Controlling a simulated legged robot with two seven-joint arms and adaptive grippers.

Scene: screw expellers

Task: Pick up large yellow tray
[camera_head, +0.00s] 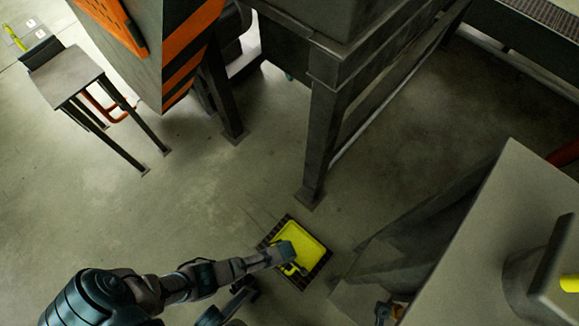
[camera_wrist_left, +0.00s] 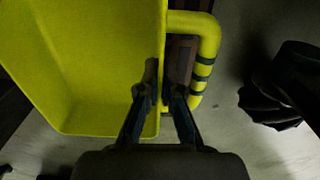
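The large yellow tray (camera_head: 303,245) lies on a dark grate in the floor in the head view. In the left wrist view the tray (camera_wrist_left: 80,60) fills the left side, with a yellow tubular handle (camera_wrist_left: 208,50) with dark green bands on its right. My left gripper (camera_head: 291,267) is at the tray's near edge. In the left wrist view its fingers (camera_wrist_left: 164,92) stand on either side of the tray's wall beside the handle, with a narrow gap between them. Firm contact does not show. A dark part at the bottom of the head view may be my right gripper.
A dark machine leg (camera_head: 320,140) stands just behind the grate (camera_head: 322,270). A large grey machine (camera_head: 470,240) is close on the right. A small grey table (camera_head: 65,75) stands at the upper left. The floor (camera_head: 170,215) left of the tray is clear.

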